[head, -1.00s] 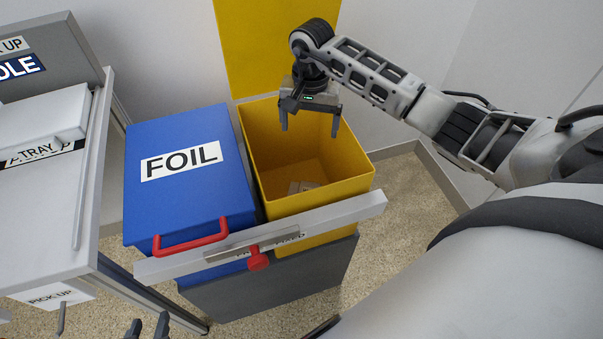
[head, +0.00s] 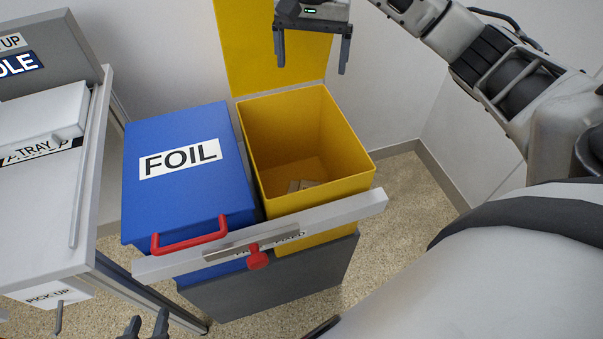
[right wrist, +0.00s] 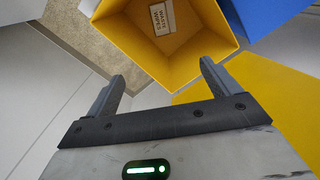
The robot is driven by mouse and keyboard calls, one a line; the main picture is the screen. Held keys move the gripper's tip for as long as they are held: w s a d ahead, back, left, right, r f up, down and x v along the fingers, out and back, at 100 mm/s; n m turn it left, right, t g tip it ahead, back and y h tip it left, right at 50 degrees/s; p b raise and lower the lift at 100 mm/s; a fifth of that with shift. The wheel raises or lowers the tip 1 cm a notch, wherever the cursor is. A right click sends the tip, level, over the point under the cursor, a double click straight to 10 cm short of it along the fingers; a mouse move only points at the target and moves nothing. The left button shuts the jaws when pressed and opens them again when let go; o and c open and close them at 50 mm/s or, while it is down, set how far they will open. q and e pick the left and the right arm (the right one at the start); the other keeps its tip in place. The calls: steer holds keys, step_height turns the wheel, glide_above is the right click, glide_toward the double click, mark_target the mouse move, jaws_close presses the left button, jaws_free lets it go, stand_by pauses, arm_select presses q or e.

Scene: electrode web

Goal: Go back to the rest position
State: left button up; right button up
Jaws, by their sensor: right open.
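My right gripper (head: 312,50) is open and empty, high above the back of the yellow bin in the head view. Its two fingers also show spread apart in the right wrist view (right wrist: 158,82). The yellow bin (head: 330,204) is open at the top, and a small pale labelled piece (head: 302,186) lies on its floor. That piece also shows in the right wrist view (right wrist: 162,18). My left gripper (head: 145,325) shows only as dark fingertips at the bottom edge, with a gap between them; the rest is out of frame.
A blue bin (head: 190,195) with a shut lid marked FOIL stands left of the yellow bin. A pale bar (head: 330,216) with a red knob (head: 257,258) crosses the front of both. A grey table (head: 40,220) with a white tray (head: 50,115) stands at the left.

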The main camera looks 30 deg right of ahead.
arm_select(q)
steer(key=shift+s+f, duration=0.15)
arm_select(e)
steer(key=shift+f, duration=0.15)
arm_select(q)
steer(key=r+p, duration=0.1)
steer(key=p, duration=0.1)
steer(key=shift+a+r+p, duration=0.1)
steer(key=shift+a+p, duration=0.1)
steer(key=shift+p, duration=0.1)
arm_select(e)
step_height(320, 180, down, 13)
steer(key=shift+r, duration=0.2)
stand_by(0.4)
